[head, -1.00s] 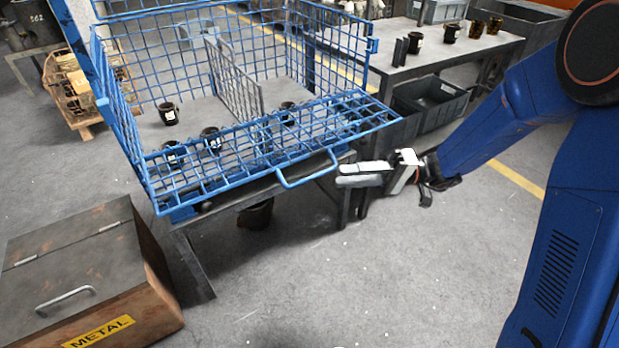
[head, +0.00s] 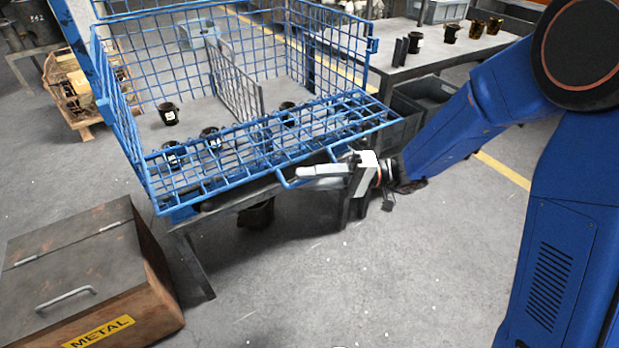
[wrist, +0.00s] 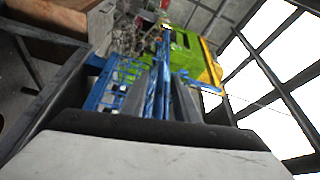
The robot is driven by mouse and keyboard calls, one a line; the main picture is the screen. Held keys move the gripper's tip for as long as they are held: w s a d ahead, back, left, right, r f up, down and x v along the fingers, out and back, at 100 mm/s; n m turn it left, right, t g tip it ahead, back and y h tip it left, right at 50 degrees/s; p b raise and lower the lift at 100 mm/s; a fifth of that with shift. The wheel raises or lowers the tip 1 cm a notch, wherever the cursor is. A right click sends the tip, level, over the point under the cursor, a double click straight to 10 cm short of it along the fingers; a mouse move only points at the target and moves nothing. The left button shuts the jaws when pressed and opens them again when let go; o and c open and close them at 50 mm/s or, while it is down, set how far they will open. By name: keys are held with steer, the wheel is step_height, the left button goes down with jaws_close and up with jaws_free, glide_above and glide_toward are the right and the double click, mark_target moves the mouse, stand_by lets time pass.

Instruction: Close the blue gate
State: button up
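The blue gate (head: 215,172) is the mesh front panel of a blue wire cage. In the head view it is folded down and sticks outward, nearly flat, from the cage front. Its bar handle (head: 284,184) juts from the front edge, its right part hidden by my gripper. My gripper (head: 302,176) is at the handle, fingers pointing left. In the wrist view its two grey fingers (wrist: 161,100) look parted, with blue bars of the gate (wrist: 112,85) between and beyond them. Whether a finger touches the handle cannot be told.
The cage (head: 330,48) stands on a metal table (head: 190,262) and holds several dark cups and a grey mesh divider. A brown metal bin (head: 150,275) stands at lower left. A workbench (head: 450,50) is at the back right. The floor in front is clear.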

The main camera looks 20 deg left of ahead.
jaws_close()
steer(key=shift+r, duration=0.1)
